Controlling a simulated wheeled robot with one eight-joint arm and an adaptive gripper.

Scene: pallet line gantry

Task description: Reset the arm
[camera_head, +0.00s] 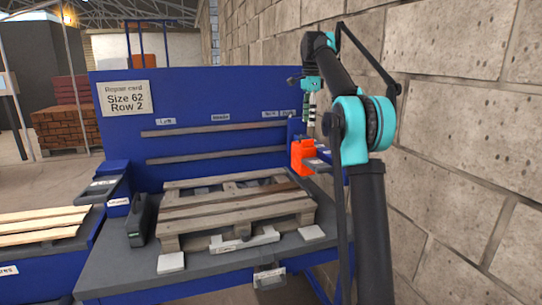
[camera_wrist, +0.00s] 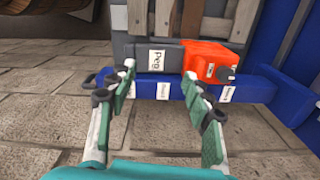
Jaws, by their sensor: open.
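My arm is raised at the right of the head view, beside the block wall. My gripper (camera_head: 311,105) hangs fingers down above the right end of the blue workbench. In the wrist view my gripper (camera_wrist: 159,80) is open, with its two green-padded fingers apart and nothing between them. Beyond the fingertips are a grey box with a white label (camera_wrist: 163,57) and an orange device (camera_wrist: 210,60) at the bench edge. The orange device also shows in the head view (camera_head: 302,157), below my gripper.
A wooden pallet (camera_head: 235,205) lies on the bench (camera_head: 205,262). A repair card (camera_head: 126,97) on the blue back panel reads "Size 62 Row 2". A dark tool (camera_head: 140,220) stands left of the pallet. The block wall (camera_head: 450,90) is close on the right.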

